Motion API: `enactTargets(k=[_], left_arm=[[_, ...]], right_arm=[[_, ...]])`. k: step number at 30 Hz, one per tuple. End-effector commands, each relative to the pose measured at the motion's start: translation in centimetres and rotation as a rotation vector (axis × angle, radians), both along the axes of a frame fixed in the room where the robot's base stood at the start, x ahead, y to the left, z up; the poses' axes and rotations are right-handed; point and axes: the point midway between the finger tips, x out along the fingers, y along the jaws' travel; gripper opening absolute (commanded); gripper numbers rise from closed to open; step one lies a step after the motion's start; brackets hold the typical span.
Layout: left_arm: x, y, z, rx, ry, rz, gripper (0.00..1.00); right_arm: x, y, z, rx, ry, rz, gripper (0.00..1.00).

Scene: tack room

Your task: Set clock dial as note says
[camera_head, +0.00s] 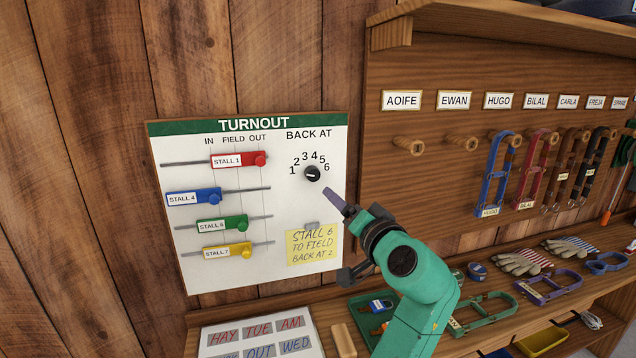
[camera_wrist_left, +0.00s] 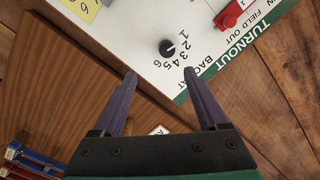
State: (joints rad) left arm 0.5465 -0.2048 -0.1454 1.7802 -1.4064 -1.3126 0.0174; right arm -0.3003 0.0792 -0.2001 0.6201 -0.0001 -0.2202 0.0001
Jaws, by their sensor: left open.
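The black clock dial (camera_head: 312,173) sits under "BACK AT" on the white turnout board (camera_head: 180,262), with numbers 1 to 6 arched above it. Its white mark appears to point left, near the 1. A yellow note (camera_head: 313,247) below seems to read "STALL 6 TO FIELD BACK AT 2"; its last digit is small. My left gripper (camera_head: 333,232) is open and empty, below and right of the dial. In the left wrist view, the dial (camera_wrist_left: 167,48) lies ahead of the gap between the fingertips (camera_wrist_left: 159,73), apart from them. My right gripper is not in view.
The board's sliders include the green Stall 6 slider (camera_head: 223,225), near the FIELD line. A wooden peg rack (camera_head: 430,180) with name tags and hanging halters stands to the right. A shelf below holds gloves, halters and a green tray (camera_head: 357,310).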

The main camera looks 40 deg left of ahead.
Motion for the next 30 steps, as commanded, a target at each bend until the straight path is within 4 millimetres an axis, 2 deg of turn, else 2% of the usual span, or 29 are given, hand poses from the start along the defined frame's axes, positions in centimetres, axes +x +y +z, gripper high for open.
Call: enactTargets(k=[1, 5, 15, 19, 24, 30], left_arm=[[0.0, -0.1, 0.9, 0.018, -0.011, 0.010, 0.76], [0.6, 1.1, 1.4, 0.026, -0.012, 0.017, 0.76], [4.9, 8.8, 1.6, 0.025, -0.009, 0.017, 0.76], [6.3, 11.2, 1.4, 0.024, -0.011, 0.015, 0.76], [7.0, 12.5, 1.1, 0.021, -0.012, 0.015, 0.76], [7.1, 12.6, 1.0, 0.020, -0.013, 0.013, 0.76]], right_arm=[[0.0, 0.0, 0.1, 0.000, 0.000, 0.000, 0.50], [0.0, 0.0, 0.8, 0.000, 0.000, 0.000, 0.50], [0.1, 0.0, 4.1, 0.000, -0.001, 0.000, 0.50], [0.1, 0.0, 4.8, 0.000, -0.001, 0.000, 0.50], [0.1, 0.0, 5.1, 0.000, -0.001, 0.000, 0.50], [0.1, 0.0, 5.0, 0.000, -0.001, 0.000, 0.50]])
